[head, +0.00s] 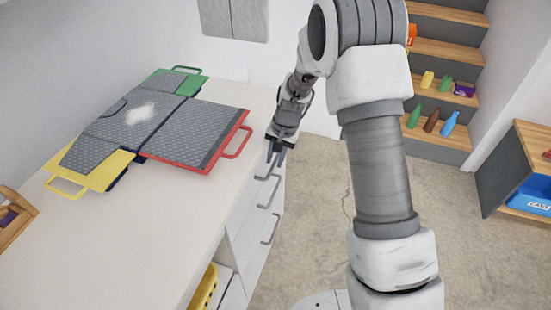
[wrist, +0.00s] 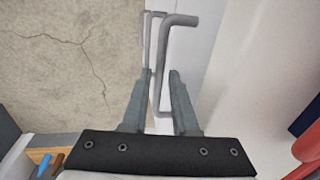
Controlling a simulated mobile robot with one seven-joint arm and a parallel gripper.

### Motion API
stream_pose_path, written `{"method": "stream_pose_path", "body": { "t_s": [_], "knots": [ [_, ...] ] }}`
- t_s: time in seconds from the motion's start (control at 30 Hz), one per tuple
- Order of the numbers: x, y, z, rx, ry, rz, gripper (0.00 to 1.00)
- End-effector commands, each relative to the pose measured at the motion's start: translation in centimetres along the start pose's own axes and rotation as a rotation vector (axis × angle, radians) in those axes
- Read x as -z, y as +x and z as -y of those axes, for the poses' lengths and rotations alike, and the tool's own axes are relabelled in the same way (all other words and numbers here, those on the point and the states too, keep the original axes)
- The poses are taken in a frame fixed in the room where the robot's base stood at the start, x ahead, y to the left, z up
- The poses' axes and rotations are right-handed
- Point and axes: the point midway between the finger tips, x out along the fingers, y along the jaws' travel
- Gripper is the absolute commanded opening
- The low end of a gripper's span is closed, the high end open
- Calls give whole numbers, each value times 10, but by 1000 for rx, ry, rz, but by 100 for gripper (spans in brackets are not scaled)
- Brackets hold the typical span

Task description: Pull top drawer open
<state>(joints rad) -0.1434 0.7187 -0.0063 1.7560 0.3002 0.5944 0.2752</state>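The top drawer's grey bar handle (head: 267,170) sticks out from the white cabinet front just below the countertop edge. In the wrist view the same handle (wrist: 163,65) runs lengthwise between my two fingers. My gripper (wrist: 160,76) is open around it, with gaps showing beside the bar. In the head view my gripper (head: 277,152) points down at the far end of this handle. The top drawer looks flush with the cabinet front; its face is mostly hidden by the steep view.
Two lower handles (head: 268,192) (head: 271,229) line the same front. The countertop (head: 200,210) holds a grey folding panel (head: 130,120) with coloured handles. Concrete floor (head: 315,190) in front of the drawers is clear. Stepped shelves (head: 440,95) stand at the back right.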

Motion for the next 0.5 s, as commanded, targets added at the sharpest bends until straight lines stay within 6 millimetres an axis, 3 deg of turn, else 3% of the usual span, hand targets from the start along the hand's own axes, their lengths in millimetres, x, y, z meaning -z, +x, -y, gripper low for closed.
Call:
{"method": "stream_pose_path", "body": {
  "t_s": [0.27, 0.4, 0.5],
  "knots": [
    [0, 1, 0, 0, 0, 0, 27],
    [0, 1, 0, 0, 0, 0, 2],
    [0, 1, 0, 0, 0, 0, 0]
  ]
}}
